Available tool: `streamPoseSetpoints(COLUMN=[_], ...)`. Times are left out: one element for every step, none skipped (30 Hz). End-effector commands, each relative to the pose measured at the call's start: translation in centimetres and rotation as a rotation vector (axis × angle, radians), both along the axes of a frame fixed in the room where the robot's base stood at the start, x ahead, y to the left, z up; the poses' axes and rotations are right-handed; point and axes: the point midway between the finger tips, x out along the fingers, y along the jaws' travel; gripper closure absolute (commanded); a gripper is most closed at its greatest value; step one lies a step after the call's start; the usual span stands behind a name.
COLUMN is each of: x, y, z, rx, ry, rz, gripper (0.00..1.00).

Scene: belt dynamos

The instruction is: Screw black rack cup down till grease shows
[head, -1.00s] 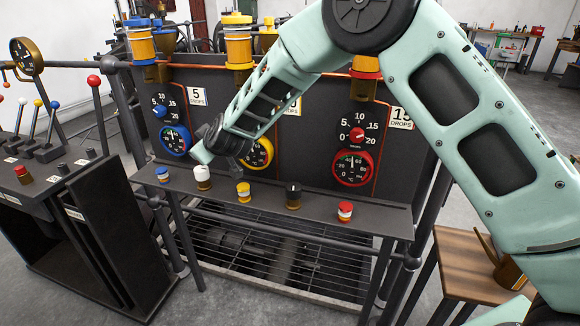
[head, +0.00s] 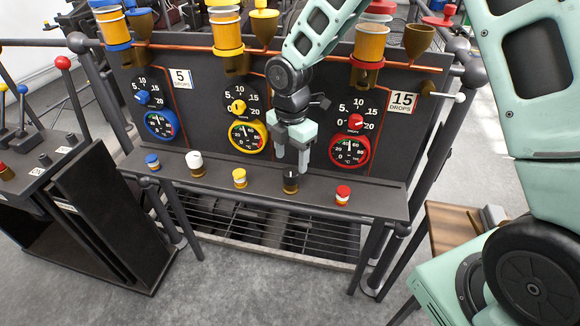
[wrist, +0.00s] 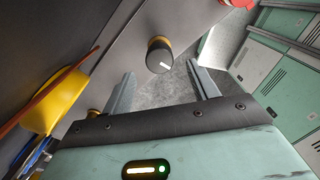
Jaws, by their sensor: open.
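The black rack cup (head: 290,182) stands upright on the dark shelf (head: 217,182), fourth from the left in a row of coloured cups. Its lower part looks brass. In the wrist view the black cup (wrist: 159,55) shows from above, with a white mark on its top, beyond the fingers and roughly between them. My gripper (head: 292,172) points down just above the black cup in the head view. In the wrist view my gripper (wrist: 162,82) has its two fingers wide apart with nothing between them. I see no grease at the cup.
Blue (head: 152,162), white (head: 195,163), yellow (head: 240,178) and red (head: 343,195) cups share the shelf. Behind stands a panel with gauges, red knob (head: 355,122), oil reservoirs and copper pipes. A wooden table (head: 455,235) stands at right.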

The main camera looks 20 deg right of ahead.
Motion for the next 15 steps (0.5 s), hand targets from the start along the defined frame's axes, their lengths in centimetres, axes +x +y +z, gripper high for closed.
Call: streamPoseSetpoints(x=[-0.1, -0.1, -0.1, -0.1, -0.1, 0.0, 0.0, 0.0, 0.0, 0.0, 0.0, 0.0, 0.0, 0.0, 0.0], y=[0.0, 0.0, 0.1, 0.1, 0.1, 0.1, 0.1, 0.1, 0.1, 0.1, 0.1, 0.1, 0.1, 0.1, 0.1], z=[-1.0, -1.4, -2.1, -2.5, -2.9, -3.4, -3.8, -4.0, -4.4, -4.6, -4.8, -4.9, -5.0, -5.0, -5.1], rx=[0.0, 0.0, 0.0, 0.0, 0.0, 0.001, 0.001, 0.0, 0.001, 0.001, 0.001, 0.001, 0.001, 0.001, 0.002], ry=[0.003, 0.003, 0.003, 0.003, 0.002, 0.002, 0.002, 0.001, 0.0, 0.0, -0.001, -0.001, -0.001, -0.001, -0.001], rz=[0.001, 0.001, 0.0, -0.001, -0.001, -0.002, -0.002, -0.002, -0.002, -0.002, -0.002, -0.002, -0.002, -0.002, -0.002], gripper=[0.41, 0.41, 0.41, 0.41, 0.41, 0.41, 0.41, 0.41, 0.41, 0.41, 0.41, 0.41, 0.41, 0.41, 0.41])
